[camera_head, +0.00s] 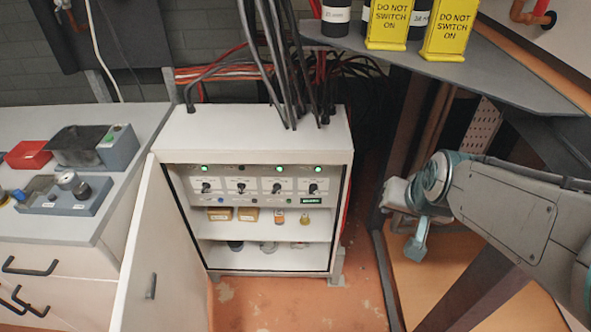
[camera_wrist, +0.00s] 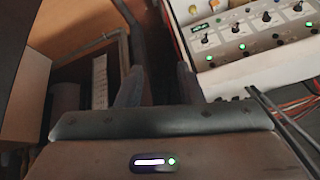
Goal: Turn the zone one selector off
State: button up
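A control panel (camera_head: 258,187) with a row of selectors sits in the top of an open white cabinet. The leftmost selector (camera_head: 206,187) is a small black knob, with a lit green lamp (camera_head: 204,168) above it. The labels are too small to read, so I cannot tell which selector is zone one. The panel also shows upside down in the wrist view (camera_wrist: 246,36), at the upper right. My gripper (camera_head: 416,248) is well to the right of the cabinet, apart from the panel. In the wrist view its two fingers (camera_wrist: 158,88) stand apart with nothing between them.
The cabinet door (camera_head: 160,265) stands open at the left. Shelves below the panel hold small parts. A grey counter (camera_head: 30,228) with devices is at left. A dark shelf (camera_head: 480,65) with yellow warning signs (camera_head: 450,28) is above right. Black cables (camera_head: 283,60) rise from the cabinet top.

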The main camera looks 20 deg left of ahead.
jog(key=w+a+f+t+y+b, duration=0.2)
jog(key=w+a+f+t+b, duration=0.1)
jog(key=w+a+f+b, duration=0.55)
jog(key=m+t+b, duration=0.6)
jog(key=t+b, duration=0.3)
jog(key=b, duration=0.9)
send_near(277, 192)
jog(key=shift+y, duration=0.4)
jog(key=b+x, duration=0.1)
jog(key=x, duration=0.1)
jog(key=b+x, duration=0.1)
jog(key=x, duration=0.2)
jog(key=b+x, duration=0.1)
jog(key=x, duration=0.2)
jog(key=shift+w+d, duration=0.2)
jog(key=shift+w, duration=0.05)
grip_shut()
